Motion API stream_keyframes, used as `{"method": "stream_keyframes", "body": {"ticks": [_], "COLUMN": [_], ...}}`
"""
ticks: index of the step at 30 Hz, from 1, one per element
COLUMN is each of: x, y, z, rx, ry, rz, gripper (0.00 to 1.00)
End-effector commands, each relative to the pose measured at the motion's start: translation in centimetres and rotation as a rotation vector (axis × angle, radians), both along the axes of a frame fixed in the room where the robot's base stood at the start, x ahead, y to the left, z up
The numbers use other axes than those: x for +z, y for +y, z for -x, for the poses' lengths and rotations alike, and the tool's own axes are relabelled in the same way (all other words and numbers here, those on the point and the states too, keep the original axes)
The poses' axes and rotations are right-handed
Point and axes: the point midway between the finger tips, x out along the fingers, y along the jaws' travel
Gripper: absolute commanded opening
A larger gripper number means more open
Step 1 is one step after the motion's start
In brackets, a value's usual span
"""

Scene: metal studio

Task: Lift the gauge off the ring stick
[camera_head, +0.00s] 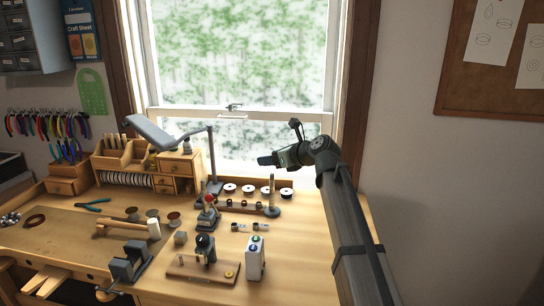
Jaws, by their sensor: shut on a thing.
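The ring stick (271,187) stands upright on a round grey base (271,210) near the back of the bench. My gripper (265,160) is just above the stick's top and a little to its left in the picture, pointing left. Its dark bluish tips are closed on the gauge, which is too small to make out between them. No gauge shows on the bare stick. I cannot tell the exact gap between the gripper and the stick's top.
A grey lamp (163,134) on a post (212,160) stands left of the gripper. Several spools (248,189) line the bench back.

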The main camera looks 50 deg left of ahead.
Motion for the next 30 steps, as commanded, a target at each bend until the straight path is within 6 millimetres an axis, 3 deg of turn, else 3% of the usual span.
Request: {"method": "stream_keyframes", "body": {"ticks": [30], "x": [-1.6], "y": [0.0], "z": [0.0], "rx": [-0.001], "ry": [0.0], "rz": [-0.001], "gripper": [0.24]}}
